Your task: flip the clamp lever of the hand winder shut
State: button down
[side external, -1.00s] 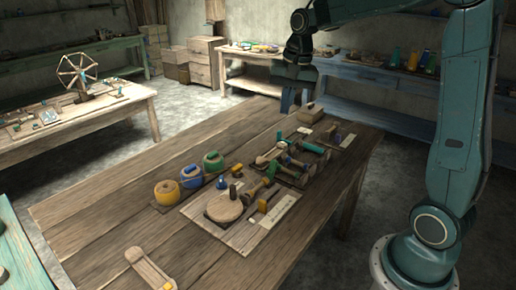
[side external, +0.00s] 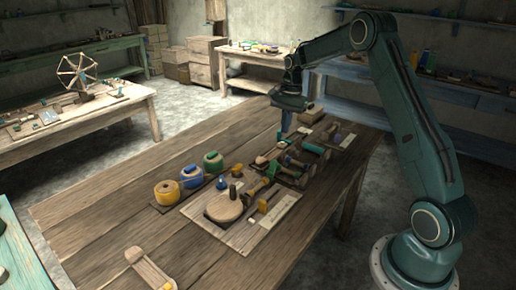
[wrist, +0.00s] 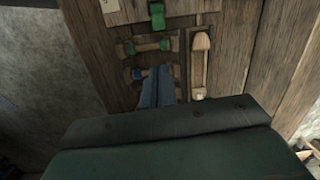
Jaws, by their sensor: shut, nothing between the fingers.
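My gripper (side external: 284,132) points down over the far part of the workbench, its fingers together and empty. In the wrist view the closed blue-grey fingers (wrist: 160,88) overlap a blue-ended spool (wrist: 140,73); I cannot tell whether they touch it. A board (side external: 240,236) nearer the camera carries a round wooden disc (side external: 224,208) with a dark green peg, and small lever-like parts beside it. Another cluster of wooden and green parts (side external: 290,165) sits close to my gripper. I cannot tell which of these is the hand winder, and its clamp lever is not clearly distinguishable.
A wooden block (side external: 311,114) sits at the bench's far end. In the wrist view a pale wooden piece (wrist: 200,58) lies right of the fingers. The bench's left side is mostly clear.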

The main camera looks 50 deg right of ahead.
aim_at(270, 172)
jog(key=shift+w+d+f+m, duration=0.1)
jog(key=shift+d+f+m, duration=0.15)
jog(key=shift+d+f, duration=0.45)
jog(key=shift+w+d+f+m, duration=0.1)
jog(key=shift+d+f+m, duration=0.25)
jog(key=shift+f, duration=0.5)
jog(key=shift+f, duration=0.1)
jog(key=f, duration=0.3)
jog(key=a+f, duration=0.1)
jog(key=f, duration=0.5)
jog(key=shift+a+f, duration=0.2)
jog(key=shift+a, duration=0.3)
jog(key=shift+a+r, duration=0.45)
jog(key=shift+a, duration=0.3)
jog(key=shift+a+r, duration=0.4)
jog(key=shift+a, duration=0.35)
